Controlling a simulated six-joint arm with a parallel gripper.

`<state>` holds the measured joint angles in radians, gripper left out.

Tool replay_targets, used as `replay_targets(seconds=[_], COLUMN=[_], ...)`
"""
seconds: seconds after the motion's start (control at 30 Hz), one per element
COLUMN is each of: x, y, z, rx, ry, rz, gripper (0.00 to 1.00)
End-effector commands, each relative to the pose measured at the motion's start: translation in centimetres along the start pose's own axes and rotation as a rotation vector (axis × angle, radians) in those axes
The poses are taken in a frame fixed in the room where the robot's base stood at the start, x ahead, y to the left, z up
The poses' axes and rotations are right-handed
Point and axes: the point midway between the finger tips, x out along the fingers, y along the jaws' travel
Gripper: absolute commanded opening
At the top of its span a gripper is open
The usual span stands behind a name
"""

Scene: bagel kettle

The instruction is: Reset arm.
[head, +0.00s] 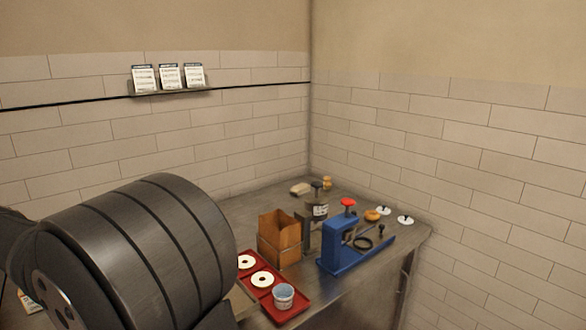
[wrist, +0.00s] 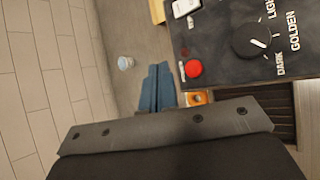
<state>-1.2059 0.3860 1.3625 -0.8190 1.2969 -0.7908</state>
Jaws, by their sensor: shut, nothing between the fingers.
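My gripper (wrist: 157,88) shows in the wrist view as two blue fingers closed together, with nothing held. It is over a grey surface, beside a dark control panel (wrist: 225,45) with a black knob (wrist: 256,40) and a red button (wrist: 193,68). The panel is lettered "LIGHT", "GOLDEN" and "DARK". My gripper does not show in the head view, where my large dark arm link fills the lower left and hides part of the counter.
A red tray (head: 292,311) holds pale rings and a cup (head: 284,296). Behind it stand a brown box (head: 279,238) and a blue press (head: 335,259) on the counter (head: 240,212). A small clear cup (wrist: 125,63) is left of my gripper. Tiled walls border the counter.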

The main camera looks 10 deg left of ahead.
Motion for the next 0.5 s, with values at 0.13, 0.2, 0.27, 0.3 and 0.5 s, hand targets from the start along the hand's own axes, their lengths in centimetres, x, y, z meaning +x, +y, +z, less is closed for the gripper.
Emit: replay_targets(seconds=[0.13, 0.2, 0.27, 0.3, 0.5], x=[2.6, 3.6, 4.4, 4.3, 1.1], y=[-2.0, -2.8, -3.4, -3.2, -0.9], z=[-1.9, -2.5, -3.1, -3.1, -0.9], rx=[-0.01, -0.009, -0.01, -0.005, -0.002], ry=[-0.003, -0.004, -0.004, -0.002, 0.001], rz=[-0.009, -0.009, -0.008, -0.005, -0.003], gripper=[0.0, 0.0, 0.0, 0.0, 0.0])
